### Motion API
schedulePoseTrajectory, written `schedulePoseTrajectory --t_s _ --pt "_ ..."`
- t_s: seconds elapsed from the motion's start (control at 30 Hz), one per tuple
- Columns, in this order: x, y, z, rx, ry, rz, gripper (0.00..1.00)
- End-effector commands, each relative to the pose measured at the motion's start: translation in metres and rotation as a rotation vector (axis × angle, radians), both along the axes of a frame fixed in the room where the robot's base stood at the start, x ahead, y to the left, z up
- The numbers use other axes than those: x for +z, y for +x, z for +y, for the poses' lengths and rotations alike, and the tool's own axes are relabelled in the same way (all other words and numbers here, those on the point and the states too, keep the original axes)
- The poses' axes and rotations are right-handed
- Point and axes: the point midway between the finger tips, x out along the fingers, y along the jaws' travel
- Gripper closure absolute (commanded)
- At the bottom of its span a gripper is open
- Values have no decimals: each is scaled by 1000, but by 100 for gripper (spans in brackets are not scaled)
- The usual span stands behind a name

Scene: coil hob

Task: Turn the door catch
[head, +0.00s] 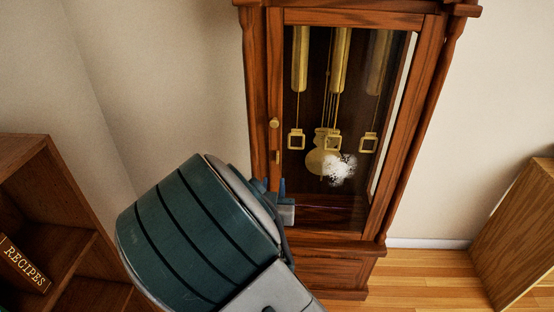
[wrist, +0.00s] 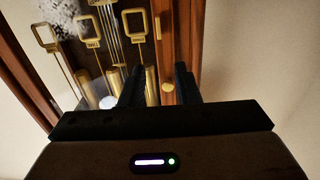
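The clock door (head: 276,80) is a wooden frame with glass and looks closed. On its left stile sit a round brass knob (head: 273,123) and, below it, a small upright brass piece (head: 277,157) that looks like the catch. In the wrist view, which shows the clock upside down, the knob (wrist: 167,88) appears between the fingertips and the brass piece (wrist: 158,28) above them. My gripper (head: 270,187) is in front of the door's lower left, below the brass piece. In the wrist view its two fingers (wrist: 159,80) are apart with nothing held, clear of the brass piece.
Behind the glass hang brass weights (head: 340,60) and a pendulum (head: 318,162); a white speckled patch (head: 339,169) shows at the glass. A bookcase (head: 25,160) with a recipes book (head: 24,264) stands left. Another wooden cabinet (head: 520,235) stands right. Bare floor (head: 425,275) lies between.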

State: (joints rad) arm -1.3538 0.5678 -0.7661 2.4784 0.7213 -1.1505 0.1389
Motion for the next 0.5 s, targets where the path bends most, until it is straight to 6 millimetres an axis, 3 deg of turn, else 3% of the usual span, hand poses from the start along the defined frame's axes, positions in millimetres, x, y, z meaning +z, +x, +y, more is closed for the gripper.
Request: schedulePoseTrajectory --t_s 0.3,0.5 --pt "0 68 -4 -4 -2 -1 71" --pt "0 102 -5 -2 -2 0 71"
